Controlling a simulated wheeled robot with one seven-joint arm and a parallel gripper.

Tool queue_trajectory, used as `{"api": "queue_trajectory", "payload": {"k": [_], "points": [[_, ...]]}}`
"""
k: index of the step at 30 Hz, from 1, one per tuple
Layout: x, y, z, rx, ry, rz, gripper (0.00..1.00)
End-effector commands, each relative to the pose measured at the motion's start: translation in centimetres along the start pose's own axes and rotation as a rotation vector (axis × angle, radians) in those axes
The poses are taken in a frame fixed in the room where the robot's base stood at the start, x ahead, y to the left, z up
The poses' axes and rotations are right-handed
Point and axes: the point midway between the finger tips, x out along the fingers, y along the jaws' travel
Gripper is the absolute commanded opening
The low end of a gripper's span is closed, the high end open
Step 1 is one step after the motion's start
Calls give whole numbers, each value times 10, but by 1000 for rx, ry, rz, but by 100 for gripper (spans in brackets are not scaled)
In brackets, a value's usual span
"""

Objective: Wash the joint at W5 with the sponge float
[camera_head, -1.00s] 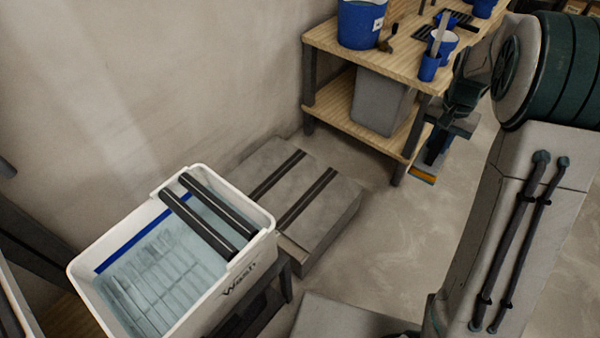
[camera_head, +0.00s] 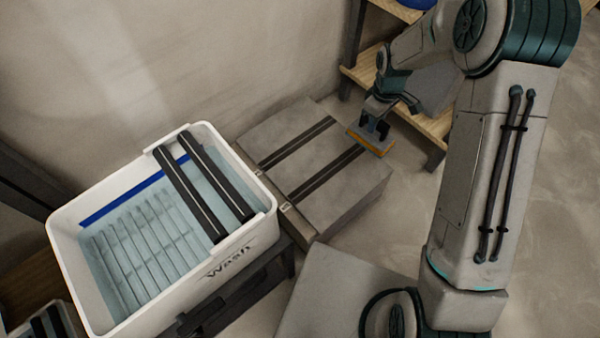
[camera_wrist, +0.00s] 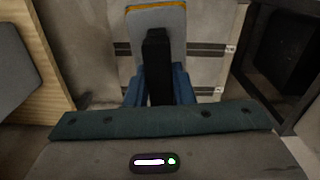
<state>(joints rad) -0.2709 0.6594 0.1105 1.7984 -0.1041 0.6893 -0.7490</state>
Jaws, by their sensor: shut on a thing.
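The sponge float has a grey face with an orange edge (camera_head: 370,143) and a dark handle, which shows in the wrist view (camera_wrist: 157,55). My gripper (camera_head: 377,122) is shut on that handle; its blue fingers show in the wrist view (camera_wrist: 160,86). The float is at the far right edge of a grey tiled block (camera_head: 345,190). I cannot tell whether it touches. Two dark joints cross the block, a left one (camera_head: 290,150) and a right one (camera_head: 325,180). Small labels sit at their near ends, too small to read, so I cannot tell which is W5.
A white wash tub (camera_head: 262,222) with water and two black rollers (camera_head: 190,190) stands left of the block. A wooden bench (camera_head: 432,125) with a grey bin (camera_head: 432,88) stands behind on the right. The wall is close behind the block.

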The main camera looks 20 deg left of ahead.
Motion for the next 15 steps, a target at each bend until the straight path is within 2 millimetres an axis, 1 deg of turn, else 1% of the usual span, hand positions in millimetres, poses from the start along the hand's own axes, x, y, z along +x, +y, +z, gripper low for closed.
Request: {"api": "queue_trajectory", "payload": {"k": [1,3,5,6,8,9,12,15], "points": [[31,-18,-18,-164,-2,-6,0],[60,-42,-39,-394,-2,-7,0],[83,-63,-56,-588,-1,-6,0],[97,-78,-66,-712,-1,-6,0],[117,-99,-80,-884,-1,-6,0],[129,-112,-88,-990,0,-5,0],[152,-141,-103,-1211,-1,-4,0],[166,-161,-112,-1361,0,-2,0]]}}
